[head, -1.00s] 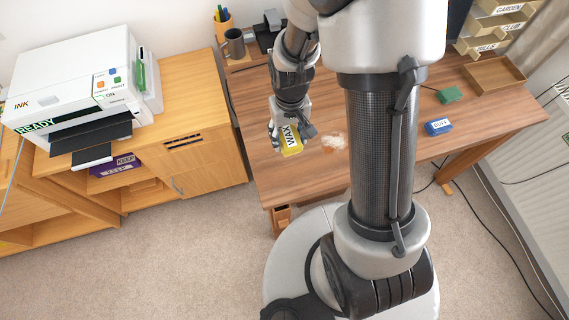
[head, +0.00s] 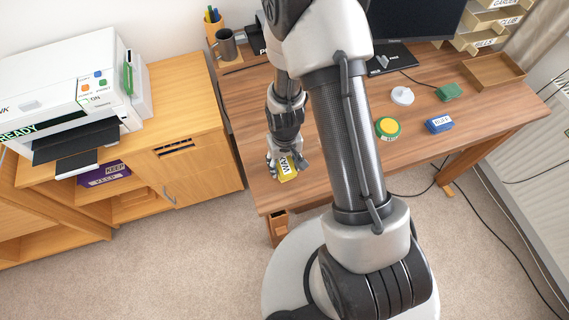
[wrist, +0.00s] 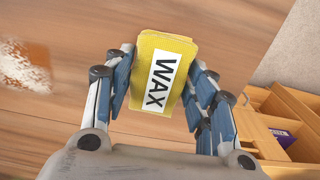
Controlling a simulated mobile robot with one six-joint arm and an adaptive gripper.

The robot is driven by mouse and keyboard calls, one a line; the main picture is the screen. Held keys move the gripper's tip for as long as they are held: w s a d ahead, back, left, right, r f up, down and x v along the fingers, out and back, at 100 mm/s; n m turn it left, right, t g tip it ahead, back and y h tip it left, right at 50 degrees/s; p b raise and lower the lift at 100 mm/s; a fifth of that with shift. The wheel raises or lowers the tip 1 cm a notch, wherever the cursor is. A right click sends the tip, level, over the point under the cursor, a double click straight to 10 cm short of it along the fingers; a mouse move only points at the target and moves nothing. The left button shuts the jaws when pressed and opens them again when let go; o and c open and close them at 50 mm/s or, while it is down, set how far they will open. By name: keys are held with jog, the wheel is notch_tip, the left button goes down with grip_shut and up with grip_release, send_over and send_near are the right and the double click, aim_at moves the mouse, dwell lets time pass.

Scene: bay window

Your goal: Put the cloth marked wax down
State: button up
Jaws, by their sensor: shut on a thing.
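The cloth marked WAX is a yellow, folded block with a white label. In the wrist view the cloth (wrist: 178,46) sits between the two fingers of my gripper (wrist: 160,65), which is shut on its sides. In the head view the cloth (head: 289,176) shows below my gripper (head: 286,160), over the left front part of the wooden desk (head: 240,115). I cannot tell whether it touches the desk top.
A brown patch with white crumbs (wrist: 25,68) lies on the desk. A yellow-green round tin (head: 388,128), a white round thing (head: 402,96), a blue BUFF block (head: 438,125) and a green block (head: 450,92) stand to the right. A mug (head: 226,45) stands behind.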

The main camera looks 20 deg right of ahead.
jog(key=shift+r, duration=0.1)
jog(key=o, duration=1.3)
notch_tip(320, 180, up, 12)
jog(key=p, duration=0.5)
notch_tip(320, 180, up, 9)
jog(key=t, duration=0.1)
send_over(284, 164)
jog(key=s+r+t, duration=0.3)
jog(key=s+r, duration=1.2)
jog(key=r, duration=0.4)
jog(key=shift+t, duration=0.3)
